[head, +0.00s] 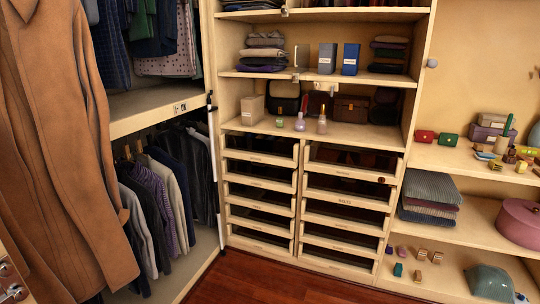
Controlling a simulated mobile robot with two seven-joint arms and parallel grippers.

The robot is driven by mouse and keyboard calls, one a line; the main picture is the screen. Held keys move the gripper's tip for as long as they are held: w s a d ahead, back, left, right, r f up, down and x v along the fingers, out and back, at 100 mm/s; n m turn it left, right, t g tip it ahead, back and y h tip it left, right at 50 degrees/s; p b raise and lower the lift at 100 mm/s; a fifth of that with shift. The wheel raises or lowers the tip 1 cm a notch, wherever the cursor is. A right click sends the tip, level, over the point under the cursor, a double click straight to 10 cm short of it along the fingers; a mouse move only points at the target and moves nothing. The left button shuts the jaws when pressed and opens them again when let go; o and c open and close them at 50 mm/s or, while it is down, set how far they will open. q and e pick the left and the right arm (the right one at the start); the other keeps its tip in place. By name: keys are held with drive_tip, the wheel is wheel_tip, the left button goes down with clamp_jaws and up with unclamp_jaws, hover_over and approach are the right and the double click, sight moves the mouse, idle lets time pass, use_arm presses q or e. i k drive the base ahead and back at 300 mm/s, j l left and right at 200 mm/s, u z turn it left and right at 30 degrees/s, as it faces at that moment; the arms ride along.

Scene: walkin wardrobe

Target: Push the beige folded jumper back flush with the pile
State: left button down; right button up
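A pile of folded clothes (262,61) lies at the left of the shelf at upper centre. Pale grey-beige folds are near its top and darker ones lower down. A second folded pile (389,54) with darker colours is at the right of the same shelf. A larger pile (431,196) of grey, dark and reddish folds lies on a lower shelf at right. I cannot tell for certain which fold is the beige jumper, or how far any fold sticks out. Neither of my grippers is in view.
Two upright boxes, grey (327,58) and blue (350,59), stand between the upper piles. Bags and small bottles (322,121) fill the shelf below, above glass-fronted drawers (260,170). A brown coat (65,140) hangs close at left. The wooden floor (285,281) is clear.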

sight(251, 52)
drive_tip(key=i+j+z, duration=0.1)
drive_tip(key=i+z, duration=0.4)
drive_tip(key=i, duration=0.7)
drive_tip(key=i+l, duration=0.15)
drive_tip(key=i, duration=0.2)
drive_tip(key=i+l+u, duration=0.15)
drive_tip(key=i, duration=0.25)
drive_tip(key=i+l, duration=0.2)
drive_tip(key=i, duration=0.15)
drive_tip(key=j+u, duration=0.05)
